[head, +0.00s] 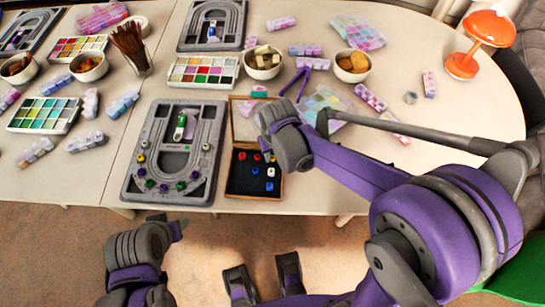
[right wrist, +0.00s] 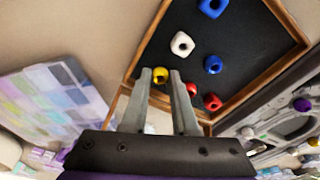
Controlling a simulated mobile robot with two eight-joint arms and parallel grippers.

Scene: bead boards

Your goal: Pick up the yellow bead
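The yellow bead (right wrist: 160,74) lies in the near corner of the wooden-framed black tray in the right wrist view. My right gripper (right wrist: 161,76) is open, with its fingertips close to the bead, one on each side in the picture. I cannot tell whether they touch it.
The tray (head: 233,193) also holds a white bead (right wrist: 182,44), blue beads (right wrist: 213,64) and red beads (right wrist: 212,101). A grey bead board (head: 172,188) stands just left of the tray. Bowls, a pastel case (head: 322,98) and an orange lamp (head: 462,66) are around.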

